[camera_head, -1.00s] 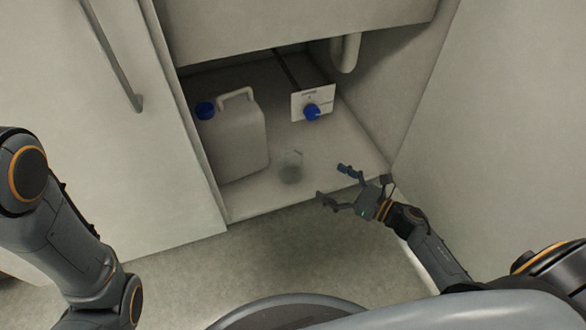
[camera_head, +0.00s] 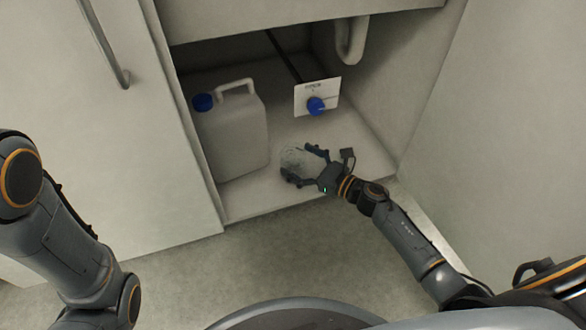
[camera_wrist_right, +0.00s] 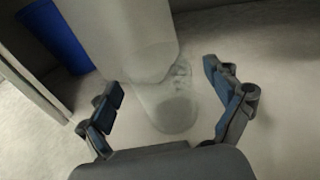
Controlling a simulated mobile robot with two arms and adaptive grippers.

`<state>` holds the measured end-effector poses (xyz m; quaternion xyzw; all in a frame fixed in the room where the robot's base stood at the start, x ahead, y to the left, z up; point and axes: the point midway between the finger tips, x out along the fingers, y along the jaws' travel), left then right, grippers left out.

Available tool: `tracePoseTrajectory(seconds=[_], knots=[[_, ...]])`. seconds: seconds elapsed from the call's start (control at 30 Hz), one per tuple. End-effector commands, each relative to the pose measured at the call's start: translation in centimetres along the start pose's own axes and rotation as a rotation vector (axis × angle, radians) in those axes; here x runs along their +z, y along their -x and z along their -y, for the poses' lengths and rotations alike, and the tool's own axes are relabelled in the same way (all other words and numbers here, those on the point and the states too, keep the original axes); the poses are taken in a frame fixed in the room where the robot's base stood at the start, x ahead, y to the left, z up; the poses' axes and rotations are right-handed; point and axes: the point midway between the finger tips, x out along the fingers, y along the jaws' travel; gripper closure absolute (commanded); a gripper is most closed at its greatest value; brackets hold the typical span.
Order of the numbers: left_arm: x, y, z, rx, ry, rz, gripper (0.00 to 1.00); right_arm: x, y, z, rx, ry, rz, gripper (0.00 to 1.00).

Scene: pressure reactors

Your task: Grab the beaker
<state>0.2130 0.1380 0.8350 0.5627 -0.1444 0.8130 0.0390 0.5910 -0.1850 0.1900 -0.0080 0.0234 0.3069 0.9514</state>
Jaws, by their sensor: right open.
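The beaker (camera_head: 297,160) is clear glass and stands on the cabinet floor, right of the white canister. In the right wrist view the faint, see-through beaker (camera_wrist_right: 168,105) lies between the two fingers. My right gripper (camera_head: 304,165) is open, with its fingers around the beaker's near and right sides. In the right wrist view the gripper (camera_wrist_right: 165,100) shows a gap between each finger and the glass. My left gripper is out of view; only my left arm shows at the left.
A white canister (camera_head: 232,135) with a blue cap stands left of the beaker. A white panel with a blue knob (camera_head: 316,105) is behind it. The cabinet's side wall (camera_head: 395,90) rises to the right, and a pipe (camera_head: 352,42) hangs at the back.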

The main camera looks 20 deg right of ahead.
Motion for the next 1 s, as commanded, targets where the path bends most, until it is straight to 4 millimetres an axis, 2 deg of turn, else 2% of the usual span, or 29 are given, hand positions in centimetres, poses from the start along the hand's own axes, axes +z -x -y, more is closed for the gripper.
tracePoseTrajectory(seconds=[0.13, 0.4, 0.7, 1.0], knots=[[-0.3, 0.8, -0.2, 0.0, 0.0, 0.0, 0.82, -0.2, -1.6, 0.0, 0.0, 0.0, 0.0, 0.09], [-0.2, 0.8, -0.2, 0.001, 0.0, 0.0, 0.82, 0.0, -1.9, 0.0, -0.001, -0.001, -0.001, 0.09], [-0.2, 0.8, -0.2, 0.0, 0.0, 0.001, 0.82, -0.1, -1.8, 0.0, -0.001, -0.001, -0.001, 0.7], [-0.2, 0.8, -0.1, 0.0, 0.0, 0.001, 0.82, 0.0, -1.8, 0.0, 0.0, -0.001, -0.001, 0.7]])
